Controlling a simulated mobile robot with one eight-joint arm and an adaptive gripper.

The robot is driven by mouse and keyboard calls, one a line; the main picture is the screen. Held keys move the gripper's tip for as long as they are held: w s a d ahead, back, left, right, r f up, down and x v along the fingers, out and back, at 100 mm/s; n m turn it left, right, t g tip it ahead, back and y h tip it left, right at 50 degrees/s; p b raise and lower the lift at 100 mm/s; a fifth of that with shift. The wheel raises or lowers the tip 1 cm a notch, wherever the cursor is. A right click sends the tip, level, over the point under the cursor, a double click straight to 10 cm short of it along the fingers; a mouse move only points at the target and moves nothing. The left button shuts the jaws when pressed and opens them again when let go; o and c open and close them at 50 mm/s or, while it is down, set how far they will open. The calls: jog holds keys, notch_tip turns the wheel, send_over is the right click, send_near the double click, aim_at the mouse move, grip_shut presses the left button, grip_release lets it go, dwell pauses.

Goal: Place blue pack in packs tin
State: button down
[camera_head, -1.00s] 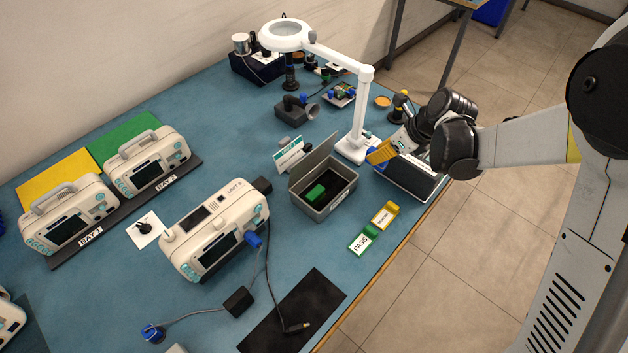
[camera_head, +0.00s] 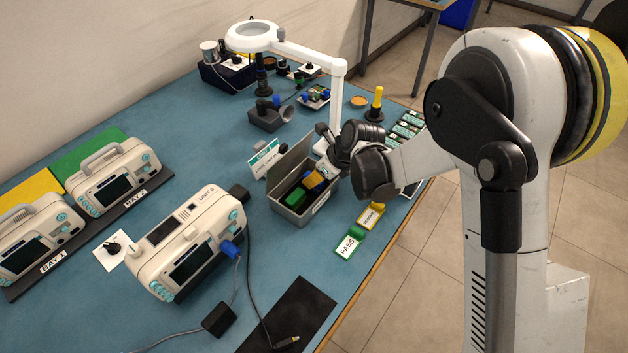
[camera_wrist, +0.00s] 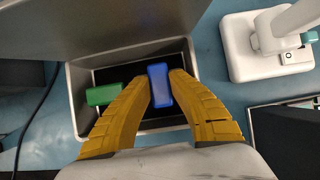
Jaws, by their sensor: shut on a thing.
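The blue pack (camera_wrist: 160,85) is between the two yellow fingers of my gripper (camera_wrist: 158,88) in the wrist view, over the inside of the grey packs tin (camera_wrist: 76,118). My gripper is shut on the pack. In the head view the yellow fingers of my gripper (camera_head: 314,181) reach into the open tin (camera_head: 297,217), with the blue pack (camera_head: 308,188) only partly visible beside them. A green pack (camera_wrist: 104,94) lies in the left part of the tin; it also shows in the head view (camera_head: 295,197). I cannot tell whether the blue pack touches the tin's floor.
The tin's raised lid (camera_head: 292,160) stands at its back. The white magnifier lamp base (camera_wrist: 270,45) is close on the right. The UNIT device (camera_head: 190,240) stands left.

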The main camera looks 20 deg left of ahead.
jog(key=shift+r, duration=0.1)
jog(key=c, duration=1.6)
grip_release()
jog(key=shift+f, duration=0.2)
jog(key=shift+r, duration=0.15)
